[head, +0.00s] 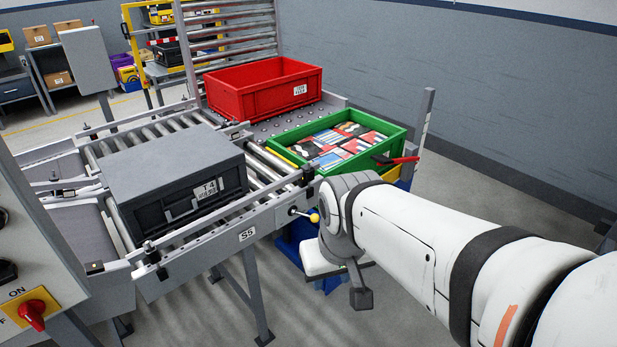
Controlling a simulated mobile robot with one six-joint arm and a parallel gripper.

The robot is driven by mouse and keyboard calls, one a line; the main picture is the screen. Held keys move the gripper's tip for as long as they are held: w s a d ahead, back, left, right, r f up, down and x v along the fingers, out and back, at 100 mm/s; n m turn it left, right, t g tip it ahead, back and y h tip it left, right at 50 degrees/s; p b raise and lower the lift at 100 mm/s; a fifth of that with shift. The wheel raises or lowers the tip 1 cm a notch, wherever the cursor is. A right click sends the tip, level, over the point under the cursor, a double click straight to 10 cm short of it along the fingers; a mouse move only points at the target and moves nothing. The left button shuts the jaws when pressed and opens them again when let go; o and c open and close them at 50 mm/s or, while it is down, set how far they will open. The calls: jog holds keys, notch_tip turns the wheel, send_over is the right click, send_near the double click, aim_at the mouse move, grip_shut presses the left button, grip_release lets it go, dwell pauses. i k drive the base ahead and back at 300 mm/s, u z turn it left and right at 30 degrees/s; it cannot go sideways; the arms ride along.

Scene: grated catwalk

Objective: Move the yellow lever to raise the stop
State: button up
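The yellow lever is a short metal rod with a yellow ball knob (314,217). It sticks out to the right from the side frame of the roller conveyor (262,222), near the S5 label. The knob is just left of the rounded grey wrist joint of my arm, and I cannot tell whether they touch. Below the wrist hangs a dark part of my gripper (361,297); the fingers cannot be made out clearly. A small dark block (308,175) stands at the conveyor's right end above the lever; I cannot tell whether it is the stop.
A dark grey lidded tote (175,172) marked T4 sits on the rollers. A red crate (262,92) and a green crate (290,140) with boxes stand behind. A red-handled lever (397,160) is beside the green crate. A control panel (25,250) with a red switch is at the left.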

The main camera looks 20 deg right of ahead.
aim_at(314, 218)
jog(key=z, duration=0.3)
jog(key=k, duration=1.3)
jog(key=z, duration=0.55)
jog(key=i, duration=2.05)
jog(key=u, duration=0.6)
